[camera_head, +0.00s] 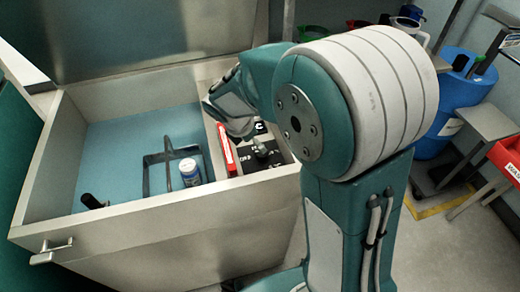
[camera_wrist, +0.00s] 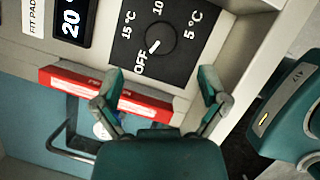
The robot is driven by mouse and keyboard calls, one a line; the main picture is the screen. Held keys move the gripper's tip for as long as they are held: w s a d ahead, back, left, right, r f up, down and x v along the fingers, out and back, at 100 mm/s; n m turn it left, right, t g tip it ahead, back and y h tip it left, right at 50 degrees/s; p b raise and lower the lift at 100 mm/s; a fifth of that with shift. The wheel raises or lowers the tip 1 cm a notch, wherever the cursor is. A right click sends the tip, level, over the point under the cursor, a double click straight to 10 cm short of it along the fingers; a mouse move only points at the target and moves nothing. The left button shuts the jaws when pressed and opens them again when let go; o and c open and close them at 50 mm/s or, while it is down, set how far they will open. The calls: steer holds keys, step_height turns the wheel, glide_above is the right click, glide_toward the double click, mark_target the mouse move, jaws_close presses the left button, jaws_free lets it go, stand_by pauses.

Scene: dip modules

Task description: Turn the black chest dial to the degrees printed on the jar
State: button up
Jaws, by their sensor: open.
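The black dial (camera_wrist: 157,41) sits on a black panel (camera_wrist: 185,66) marked OFF, 15°C, 10 and 5°C. Its white mark appears to point toward OFF. The dial also shows in the head view (camera_head: 262,149). My gripper (camera_wrist: 161,80) is open and empty, its fingers apart, with the dial ahead of the gap between them and not touched. The jar (camera_head: 189,174), white with a blue label and lid, stands inside the chest (camera_head: 130,238) by a dark wire rack. Its print is too small to read. In the wrist view the jar is mostly hidden behind my gripper.
A red bar (camera_head: 226,149) with white print runs between the blue chest well and the dial panel. A small display (camera_wrist: 72,20) reads 20 with a degree sign. The dark rack (camera_head: 170,161) stands in the well. A blue barrel (camera_head: 452,98) is at right.

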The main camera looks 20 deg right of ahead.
mark_target(262, 156)
steer(key=x, duration=0.6)
steer(key=shift+f, duration=0.3)
steer(key=c, duration=1.1)
